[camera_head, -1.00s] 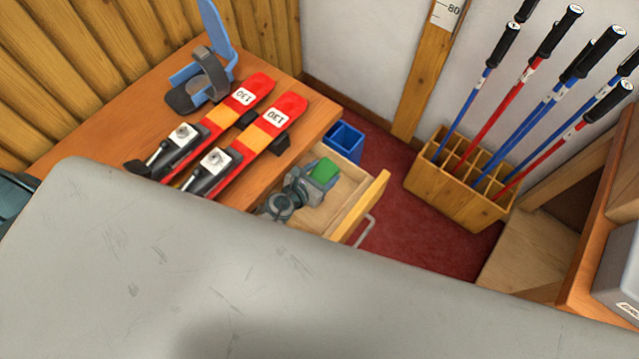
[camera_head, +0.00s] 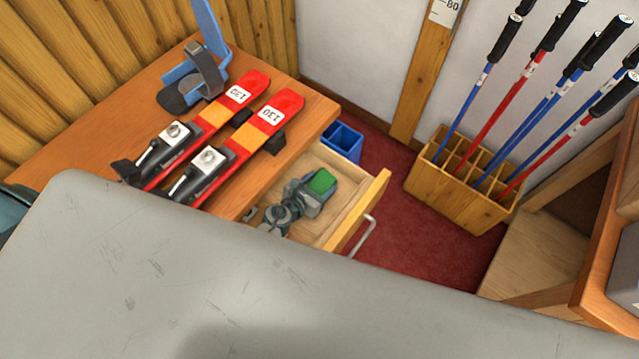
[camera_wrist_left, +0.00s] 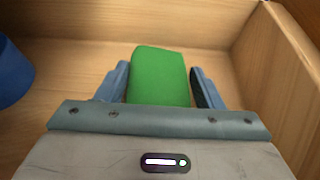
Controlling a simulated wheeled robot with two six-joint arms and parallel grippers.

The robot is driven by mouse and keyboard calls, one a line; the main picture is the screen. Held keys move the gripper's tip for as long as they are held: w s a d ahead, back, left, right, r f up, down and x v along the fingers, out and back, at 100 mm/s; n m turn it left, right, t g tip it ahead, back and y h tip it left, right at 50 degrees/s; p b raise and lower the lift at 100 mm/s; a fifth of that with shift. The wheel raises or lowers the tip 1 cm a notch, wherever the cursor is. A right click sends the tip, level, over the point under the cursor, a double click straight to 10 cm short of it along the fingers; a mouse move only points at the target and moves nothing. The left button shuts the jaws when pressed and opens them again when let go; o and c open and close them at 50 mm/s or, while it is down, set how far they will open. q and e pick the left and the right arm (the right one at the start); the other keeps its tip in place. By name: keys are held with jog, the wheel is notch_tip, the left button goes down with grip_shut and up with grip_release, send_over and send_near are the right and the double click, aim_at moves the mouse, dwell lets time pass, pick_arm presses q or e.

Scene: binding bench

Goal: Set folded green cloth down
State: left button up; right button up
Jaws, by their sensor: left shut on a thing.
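The folded green cloth (camera_head: 321,181) is a small bright green block between the fingers of my left gripper (camera_head: 316,190), inside the open drawer (camera_head: 350,205). In the left wrist view the green cloth (camera_wrist_left: 160,76) stands out between the two blue-grey fingers of my left gripper (camera_wrist_left: 160,88), which is shut on it. Bare drawer floor (camera_wrist_left: 85,58) and wooden walls surround it. Whether the cloth touches the drawer floor is hard to tell. My right gripper is not in view.
A blue round-edged object (camera_wrist_left: 12,75) is at the left of the wrist view. Skis with bindings (camera_head: 232,130) lie on the bench (camera_head: 75,140) beside the drawer. A blue bin (camera_head: 343,141) stands behind the drawer; a pole rack (camera_head: 460,190) stands right.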

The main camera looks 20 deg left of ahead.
pick_arm(q)
jog(key=o, duration=1)
jog(key=shift+c, duration=0.2)
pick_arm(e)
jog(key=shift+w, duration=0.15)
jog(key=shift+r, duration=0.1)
pick_arm(q)
jog(key=shift+r, duration=0.15)
jog(key=v, duration=1.1)
jog(key=shift+p, duration=0.35)
jog(key=shift+s+a+r, duration=0.15)
jog(key=shift+s+a, duration=0.05)
jog(key=shift+s, duration=0.25)
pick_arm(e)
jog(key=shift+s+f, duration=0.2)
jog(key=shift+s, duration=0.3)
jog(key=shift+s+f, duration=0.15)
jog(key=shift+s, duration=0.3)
